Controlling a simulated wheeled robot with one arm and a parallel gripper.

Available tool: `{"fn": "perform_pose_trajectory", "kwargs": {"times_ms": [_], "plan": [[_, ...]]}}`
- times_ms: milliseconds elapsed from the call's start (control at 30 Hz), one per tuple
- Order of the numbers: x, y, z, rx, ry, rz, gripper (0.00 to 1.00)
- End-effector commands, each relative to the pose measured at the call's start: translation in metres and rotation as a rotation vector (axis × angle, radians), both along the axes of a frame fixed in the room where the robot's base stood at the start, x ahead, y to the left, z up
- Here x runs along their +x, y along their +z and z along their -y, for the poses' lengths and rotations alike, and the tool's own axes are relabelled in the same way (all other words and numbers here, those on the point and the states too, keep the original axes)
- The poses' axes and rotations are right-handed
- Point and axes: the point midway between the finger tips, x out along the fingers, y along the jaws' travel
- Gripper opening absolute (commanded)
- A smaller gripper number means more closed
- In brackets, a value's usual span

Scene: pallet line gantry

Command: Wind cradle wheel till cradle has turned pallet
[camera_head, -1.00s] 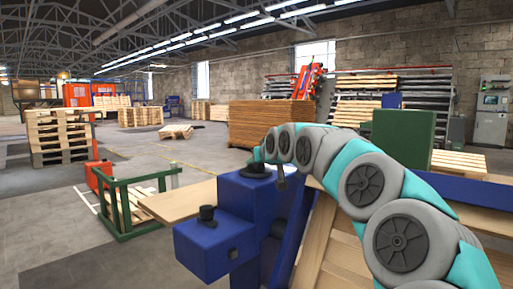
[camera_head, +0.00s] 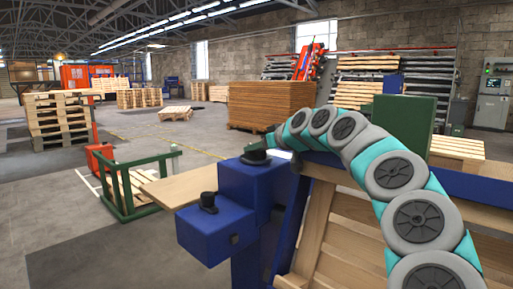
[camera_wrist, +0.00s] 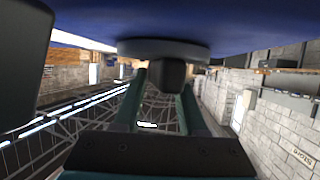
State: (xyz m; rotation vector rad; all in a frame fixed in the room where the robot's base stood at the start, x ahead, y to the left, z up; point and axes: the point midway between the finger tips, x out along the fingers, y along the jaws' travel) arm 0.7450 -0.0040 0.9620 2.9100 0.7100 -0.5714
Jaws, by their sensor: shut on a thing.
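The cradle is a blue frame (camera_head: 289,235) at the front right. A slatted wooden pallet (camera_head: 345,225) leans tilted in it. A blue post (camera_head: 250,188) stands at the cradle's left, with a dark round wheel (camera_head: 256,156) on its top. In the wrist view the wheel's dark disc (camera_wrist: 140,46) shows against a blue surface. A dark knob (camera_wrist: 166,73) sticks out from the disc. My gripper (camera_wrist: 165,84) is shut on this knob, with a teal finger on either side. In the head view my gripper is mostly hidden behind my arm.
A lower blue box (camera_head: 205,235) with a black knob (camera_head: 208,201) juts out at the left. A wooden board (camera_head: 182,187) and a green frame (camera_head: 128,210) lie beyond it. A green box (camera_head: 405,120) stands behind my arm. Open floor lies at the left.

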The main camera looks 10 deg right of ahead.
Motion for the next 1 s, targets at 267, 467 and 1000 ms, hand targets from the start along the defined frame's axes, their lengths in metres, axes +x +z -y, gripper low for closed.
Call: {"fn": "perform_pose_trajectory", "kwargs": {"times_ms": [267, 467, 1000], "plan": [[-0.0004, -0.0072, -0.0027, -0.005, 0.008, -0.013, 0.0], [-0.0005, -0.0081, -0.0029, -0.004, 0.008, -0.016, 0.0], [-0.0003, -0.0072, -0.0024, -0.004, 0.006, -0.013, 0.57]]}}
